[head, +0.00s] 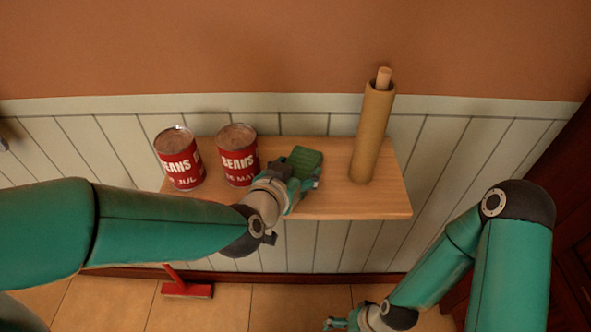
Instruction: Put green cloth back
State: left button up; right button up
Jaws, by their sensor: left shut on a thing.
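The green cloth (305,158) is a small folded block over the wooden shelf (345,207), between the right bean can and the paper roll. My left gripper (303,176) reaches over the shelf from the front and is shut on the cloth. The wrist hides the near part of the cloth, so I cannot tell whether it touches the shelf. My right gripper (338,323) shows only in part at the bottom edge, low over the floor and away from the shelf. Its fingers are too small and cut off to read.
Two red bean cans (179,160) and (238,155) stand on the shelf's left half. A tall brown roll (371,135) stands upright to the right of the cloth. The shelf's right end is bare. A red-footed object (187,290) stands on the tiled floor below.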

pick_arm(q)
jog(key=shift+f, duration=0.15)
jog(key=o, duration=1.1)
jog(key=shift+o, duration=0.2)
jog(key=shift+r, duration=0.25)
jog(key=shift+s+a+r, duration=0.1)
jog(key=shift+s, duration=0.2)
jog(key=v, duration=1.1)
jog(key=shift+s, duration=0.15)
